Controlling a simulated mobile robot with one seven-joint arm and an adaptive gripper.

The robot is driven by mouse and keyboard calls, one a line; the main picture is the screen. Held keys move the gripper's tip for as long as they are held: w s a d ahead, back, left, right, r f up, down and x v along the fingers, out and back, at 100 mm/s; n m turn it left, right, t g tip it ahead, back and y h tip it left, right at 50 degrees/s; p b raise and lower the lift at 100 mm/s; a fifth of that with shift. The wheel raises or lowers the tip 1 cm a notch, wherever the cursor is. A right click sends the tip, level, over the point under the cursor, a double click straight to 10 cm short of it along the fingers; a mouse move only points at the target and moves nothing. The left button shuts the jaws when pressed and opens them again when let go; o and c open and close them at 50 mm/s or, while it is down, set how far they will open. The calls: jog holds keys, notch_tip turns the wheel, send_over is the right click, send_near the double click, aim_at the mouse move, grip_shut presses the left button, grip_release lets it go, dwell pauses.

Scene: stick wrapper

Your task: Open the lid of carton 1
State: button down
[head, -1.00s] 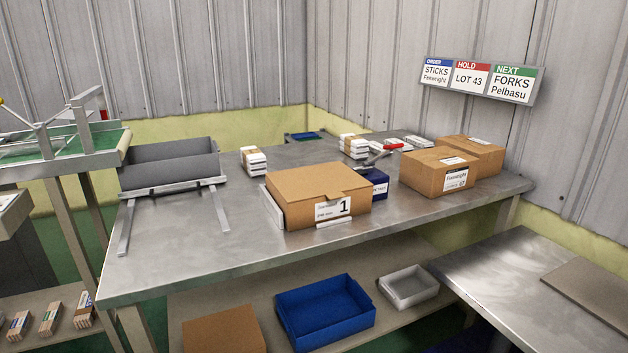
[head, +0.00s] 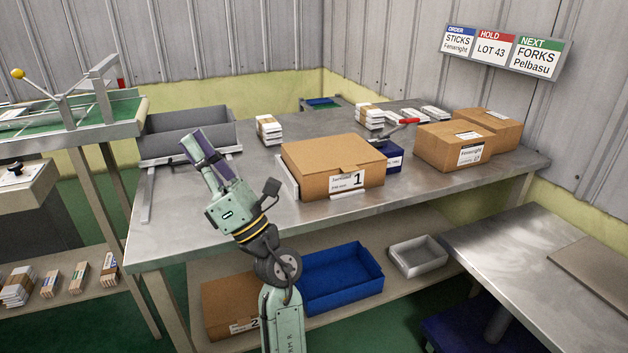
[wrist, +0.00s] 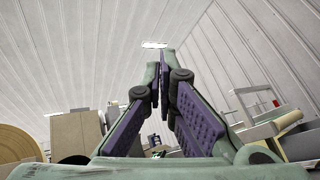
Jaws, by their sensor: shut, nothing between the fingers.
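Carton 1 (head: 334,166) is a brown cardboard box on the metal table, with a white label reading 1 on its front. Its lid (head: 325,150) is down and shut. My gripper (head: 192,138) is raised in front of the table, to the left of carton 1 and apart from it, with its fingers pointing up. In the wrist view my gripper (wrist: 160,62) has its purple-padded fingers meeting at the tips, with nothing between them. The wrist view looks upward at the wall and ceiling, and I cannot clearly pick out carton 1 there.
A grey tray (head: 186,136) stands behind my gripper. A small blue box (head: 394,158) and a red-handled tool (head: 405,123) are right of carton 1, with two more cartons (head: 452,148) beyond. White bundles (head: 269,132) lie behind.

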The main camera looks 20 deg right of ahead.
jog(key=w+d+f+m+t+h, duration=0.1)
jog(key=w+d+f+h, duration=0.1)
jog(key=d+f+h, duration=0.55)
jog(key=w+d+f+t+h, duration=0.1)
jog(key=d+f+h, duration=0.25)
jog(key=d, duration=0.65)
jog(key=m+g+h+p, duration=0.1)
jog(key=g+h+p, duration=0.15)
jog(key=h, duration=0.55)
send_near(343, 176)
jog(key=p+x, duration=0.1)
jog(key=x, duration=0.5)
jog(key=shift+w, duration=0.15)
jog(key=shift+r, duration=0.15)
